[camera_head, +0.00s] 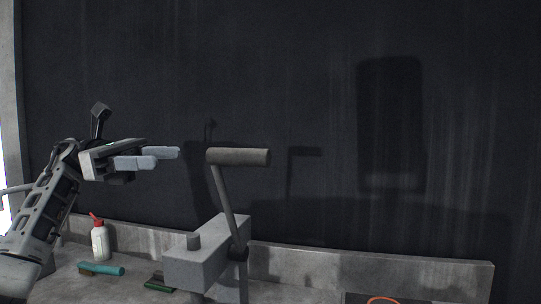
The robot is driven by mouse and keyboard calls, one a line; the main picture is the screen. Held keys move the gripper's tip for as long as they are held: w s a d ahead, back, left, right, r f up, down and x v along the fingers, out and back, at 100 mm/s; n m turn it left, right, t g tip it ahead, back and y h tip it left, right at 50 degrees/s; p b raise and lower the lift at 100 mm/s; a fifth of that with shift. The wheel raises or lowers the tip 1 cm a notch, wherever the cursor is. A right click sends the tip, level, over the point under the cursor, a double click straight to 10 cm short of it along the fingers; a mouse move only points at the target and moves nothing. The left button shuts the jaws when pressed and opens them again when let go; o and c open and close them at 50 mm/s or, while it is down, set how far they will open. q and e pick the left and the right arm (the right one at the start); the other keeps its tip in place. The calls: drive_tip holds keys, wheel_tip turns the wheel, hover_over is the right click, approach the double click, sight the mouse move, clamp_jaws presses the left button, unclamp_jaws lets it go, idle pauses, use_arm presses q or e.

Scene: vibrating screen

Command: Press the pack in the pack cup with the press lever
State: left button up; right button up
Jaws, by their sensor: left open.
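The press lever (228,205) stands upright with a slight tilt and carries a thick grey-brown cylindrical handle (239,157) at its top. It is joined to the side of a grey press block (207,254). My left gripper (168,156) is open and empty, left of the handle at about the same height in the picture. Its fingers point right toward the handle, with a gap between them. The pack cup and the pack do not show. My right gripper is not in view.
A white bottle with a red top (100,241) stands at the left on the bench. A teal-handled brush (101,269) and a green item (158,283) lie near it. A low grey ledge (370,265) runs along the back before a dark wall. An orange curved thing (382,300) shows at the bottom edge.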

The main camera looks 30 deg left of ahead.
use_arm(q)
approach(236, 157)
drive_tip(key=shift+m, duration=0.4)
drive_tip(key=p+x, duration=0.1)
drive_tip(key=x, duration=0.3)
drive_tip(key=w+p+x, duration=0.1)
drive_tip(key=x, duration=0.3)
drive_tip(key=shift+w+r, duration=0.1)
drive_tip(key=shift+w, duration=0.05)
drive_tip(key=shift+w+d+p, duration=0.15)
drive_tip(key=shift+d+p, duration=0.15)
drive_tip(key=shift+d, duration=0.25)
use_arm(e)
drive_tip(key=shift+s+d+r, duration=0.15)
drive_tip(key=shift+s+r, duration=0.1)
use_arm(q)
clamp_jaws()
